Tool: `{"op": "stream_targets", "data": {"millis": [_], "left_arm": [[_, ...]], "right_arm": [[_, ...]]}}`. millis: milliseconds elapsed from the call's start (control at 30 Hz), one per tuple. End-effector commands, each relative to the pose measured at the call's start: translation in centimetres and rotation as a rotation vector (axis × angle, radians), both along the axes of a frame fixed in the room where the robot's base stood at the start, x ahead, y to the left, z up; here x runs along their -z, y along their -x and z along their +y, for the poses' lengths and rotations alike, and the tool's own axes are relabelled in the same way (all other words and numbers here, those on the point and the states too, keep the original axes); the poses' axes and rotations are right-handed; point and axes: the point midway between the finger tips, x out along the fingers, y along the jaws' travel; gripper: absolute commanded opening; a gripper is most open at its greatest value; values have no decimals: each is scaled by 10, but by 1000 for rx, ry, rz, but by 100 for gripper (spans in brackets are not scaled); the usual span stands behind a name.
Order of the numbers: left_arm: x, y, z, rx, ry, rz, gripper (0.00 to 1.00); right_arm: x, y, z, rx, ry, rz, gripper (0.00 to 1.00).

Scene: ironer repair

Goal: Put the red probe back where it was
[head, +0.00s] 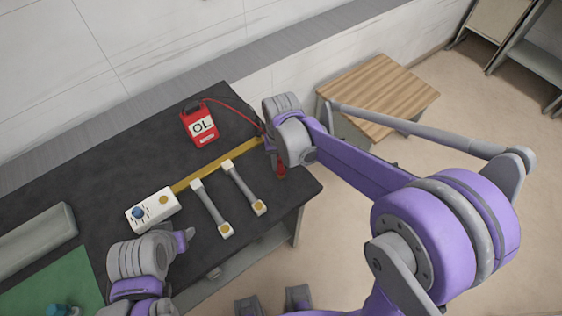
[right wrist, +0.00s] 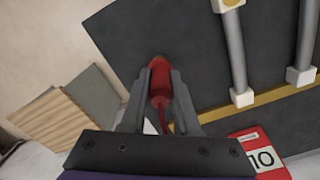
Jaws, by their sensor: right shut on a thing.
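The red probe (right wrist: 159,85) is between the two grey fingers of my right gripper (right wrist: 158,78), which is shut on it. In the head view the red probe (head: 281,171) shows below my right wrist, near the right edge of the dark table; the wrist hides most of the gripper. A red cable runs from it to the red meter (head: 198,124), which reads OL. The meter also shows in the right wrist view (right wrist: 262,160). My left gripper (head: 186,239) is over the front of the table, near the white box; its jaws are not clear.
Two grey bars with white ends (head: 211,208) (head: 244,187) lie mid-table beside a yellow strip (head: 205,180). A white box with a blue knob (head: 151,210) is left of them. A green mat (head: 60,285) is at lower left. A wooden-topped stand (head: 380,95) is beyond the table's right edge.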

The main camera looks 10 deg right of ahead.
Motion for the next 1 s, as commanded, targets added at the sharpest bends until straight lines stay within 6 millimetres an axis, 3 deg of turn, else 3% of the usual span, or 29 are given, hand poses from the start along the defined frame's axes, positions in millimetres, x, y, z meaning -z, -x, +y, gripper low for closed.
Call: {"op": "stream_targets", "data": {"millis": [400, 433, 600, 1000], "left_arm": [[8, 2, 0, 0, 0, 4, 50], [8, 2, 0, 0, 0, 4, 50], [7, 2, 0, 0, 0, 4, 50], [6, 2, 0, 0, 0, 4, 50]], "right_arm": [[9, 0, 0, 0, 0, 0, 0], [9, 0, 0, 0, 0, 0, 33], [8, 0, 0, 0, 0, 0, 64], [1, 0, 0, 0, 0, 0, 64]]}}
